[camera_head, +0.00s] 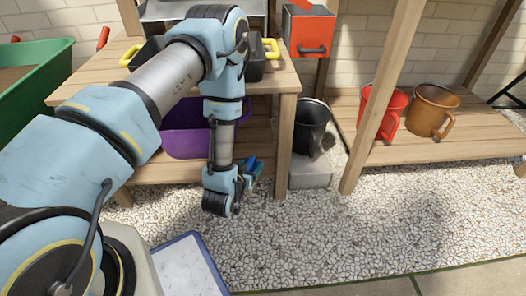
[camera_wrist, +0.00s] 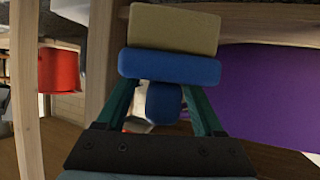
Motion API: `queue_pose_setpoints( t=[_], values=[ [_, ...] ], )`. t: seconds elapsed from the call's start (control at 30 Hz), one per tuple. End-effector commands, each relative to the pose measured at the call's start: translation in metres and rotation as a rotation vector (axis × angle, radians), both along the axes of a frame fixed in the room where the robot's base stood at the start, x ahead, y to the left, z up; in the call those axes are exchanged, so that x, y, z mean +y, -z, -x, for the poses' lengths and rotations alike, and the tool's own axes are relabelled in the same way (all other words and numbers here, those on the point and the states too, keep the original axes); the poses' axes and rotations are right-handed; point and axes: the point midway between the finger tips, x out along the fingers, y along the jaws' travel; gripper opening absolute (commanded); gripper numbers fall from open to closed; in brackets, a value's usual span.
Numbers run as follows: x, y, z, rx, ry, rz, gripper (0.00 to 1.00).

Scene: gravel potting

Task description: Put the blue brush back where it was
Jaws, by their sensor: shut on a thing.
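The blue brush (camera_wrist: 170,66) is in my gripper (camera_wrist: 163,92). In the wrist view its pale beige bristle block (camera_wrist: 173,29) points away past the fingertips, and its blue handle end (camera_wrist: 163,103) lies between the green fingers. In the head view my gripper (camera_head: 247,178) is low at the front of the wooden bench, near its lower shelf, with a small blue part of the brush (camera_head: 257,167) showing beside it. My wrist hides most of the brush there. The brush's former place cannot be told from these frames.
A purple bin (camera_head: 185,145) stands on the lower shelf (camera_head: 160,172), left of my gripper. A black bucket (camera_head: 311,125) sits on a grey block (camera_head: 310,173) to the right. Red (camera_head: 383,108) and brown (camera_head: 432,108) jugs stand farther right. Open gravel (camera_head: 300,235) lies in front.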

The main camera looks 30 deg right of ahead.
Motion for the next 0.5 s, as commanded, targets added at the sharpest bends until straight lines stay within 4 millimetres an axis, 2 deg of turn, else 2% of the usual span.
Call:
queue_pose_setpoints(
  t=[0.03, 0.3, 0.5],
  values=[
    [-0.012, 0.002, -0.01, -0.005, 0.0, 0.006, 0.0],
    [-0.065, 0.003, -0.054, -0.004, -0.001, 0.004, 0.0],
    [-0.09, 0.002, -0.075, -0.003, -0.001, 0.001, 0.0]
  ],
)
